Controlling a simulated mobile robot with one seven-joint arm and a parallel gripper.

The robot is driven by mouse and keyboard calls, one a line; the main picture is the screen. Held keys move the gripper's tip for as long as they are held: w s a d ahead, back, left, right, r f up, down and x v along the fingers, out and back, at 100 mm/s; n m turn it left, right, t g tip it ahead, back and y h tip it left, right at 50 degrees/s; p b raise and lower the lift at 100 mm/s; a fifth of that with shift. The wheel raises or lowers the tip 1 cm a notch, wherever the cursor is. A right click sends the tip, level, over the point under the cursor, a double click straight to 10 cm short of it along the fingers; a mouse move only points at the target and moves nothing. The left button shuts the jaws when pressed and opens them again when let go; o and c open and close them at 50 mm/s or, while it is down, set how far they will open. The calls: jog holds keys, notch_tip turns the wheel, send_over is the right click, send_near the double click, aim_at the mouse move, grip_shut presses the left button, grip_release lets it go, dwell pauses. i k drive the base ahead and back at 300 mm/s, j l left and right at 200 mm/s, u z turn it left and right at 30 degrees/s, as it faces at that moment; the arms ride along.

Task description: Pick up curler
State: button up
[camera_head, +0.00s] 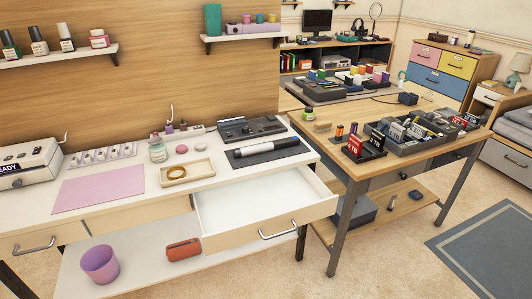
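A thick rod with a silver-white barrel and dark ends (267,148) lies on a dark mat (299,155) at the right end of the white desk (130,218). It looks like the curler, but I cannot be sure at this size. It lies nearly flat, slanting up to the right, behind the open drawer. Nothing touches it from above. My gripper is not in view.
An empty white drawer (240,209) stands pulled out in front of the rod. A wooden tray with a ring (180,175) lies left of it, and a dark device (245,129) sits behind. A wooden table with boxes (342,170) adjoins at right.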

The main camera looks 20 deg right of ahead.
aim_at(295, 141)
jog(key=i+j+z, duration=0.85)
jog(key=j+z, duration=0.3)
jog(key=i+j, duration=0.1)
jog(key=i, duration=0.35)
